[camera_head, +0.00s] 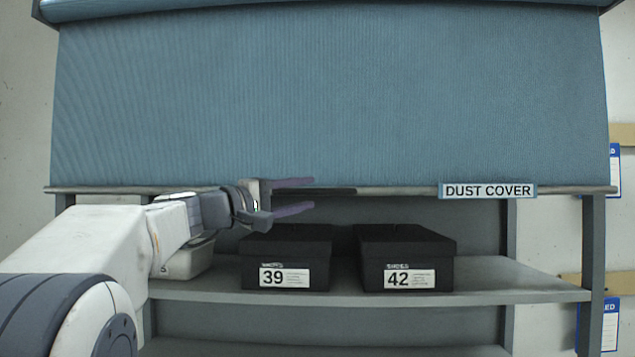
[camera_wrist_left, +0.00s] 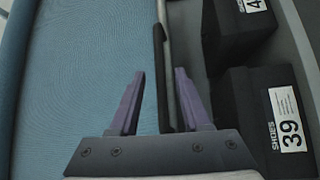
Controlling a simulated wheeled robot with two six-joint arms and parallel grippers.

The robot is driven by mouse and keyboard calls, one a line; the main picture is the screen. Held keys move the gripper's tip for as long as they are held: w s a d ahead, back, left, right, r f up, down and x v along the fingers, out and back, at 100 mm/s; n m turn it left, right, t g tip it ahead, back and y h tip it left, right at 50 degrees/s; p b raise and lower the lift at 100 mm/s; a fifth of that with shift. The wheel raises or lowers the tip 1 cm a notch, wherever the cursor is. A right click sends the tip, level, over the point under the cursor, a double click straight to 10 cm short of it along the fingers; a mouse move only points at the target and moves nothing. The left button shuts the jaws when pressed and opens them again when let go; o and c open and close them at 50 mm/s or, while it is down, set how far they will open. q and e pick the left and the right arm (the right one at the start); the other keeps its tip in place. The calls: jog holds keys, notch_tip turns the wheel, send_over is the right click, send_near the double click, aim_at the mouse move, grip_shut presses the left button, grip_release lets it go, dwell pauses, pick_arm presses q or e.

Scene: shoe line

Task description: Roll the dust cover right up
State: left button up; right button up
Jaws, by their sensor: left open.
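The blue dust cover (camera_head: 330,95) hangs over the upper part of the rack, partly lowered. Its pale bottom bar (camera_head: 400,190) sits just above the shoe boxes. A dark handle (camera_head: 338,191) runs along the bar, and it also shows in the left wrist view (camera_wrist_left: 159,55). My left gripper (camera_head: 312,193) is open at the handle, one finger above and one below in the head view. In the left wrist view the handle lies between the open purple fingers (camera_wrist_left: 160,74), with no clear contact. My right gripper is out of view.
Black shoe boxes marked 39 (camera_head: 287,250) and 42 (camera_head: 405,250) stand on the grey shelf (camera_head: 500,275) below the bar. A pale box (camera_head: 190,258) is partly hidden behind my left arm. A DUST COVER sign (camera_head: 488,190) is on the bar.

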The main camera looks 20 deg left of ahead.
aim_at(311, 192)
pick_arm(q)
jog(key=p+x, duration=0.1)
jog(key=x, duration=0.1)
jog(key=shift+w+d+r, duration=0.15)
jog(key=shift+w, duration=0.1)
jog(key=shift+w+d, duration=0.3)
jog(key=shift+w, duration=0.25)
grip_shut()
dwell(0.9)
